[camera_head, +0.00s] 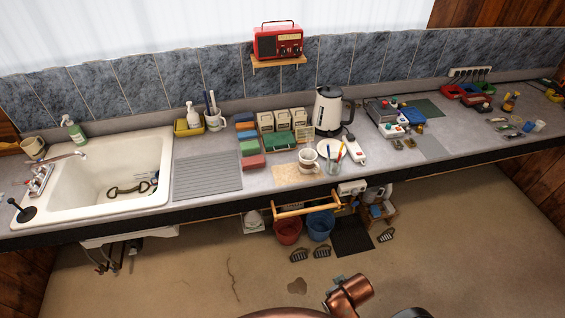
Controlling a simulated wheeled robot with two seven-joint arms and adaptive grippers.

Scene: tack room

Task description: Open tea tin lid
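I cannot tell for sure which thing is the tea tin. Candidates stand on the counter left of the kettle: a row of cream canisters (282,119) against the back, a dark green box (279,146) in front of them, and a row of blue, green and red blocks or tins (252,161) to their left. All are small in this view, and no raised lid shows on any of them. Neither of my grippers is in view; only copper-coloured parts of my body show at the bottom.
The white kettle (329,110), a mug (308,161) and a glass with pens (334,161) crowd the counter (399,165) nearby. The sink (100,182) and grey ribbed mat (207,176) are left. Buckets (320,225) and brushes (299,255) are below. Floor on the right is clear.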

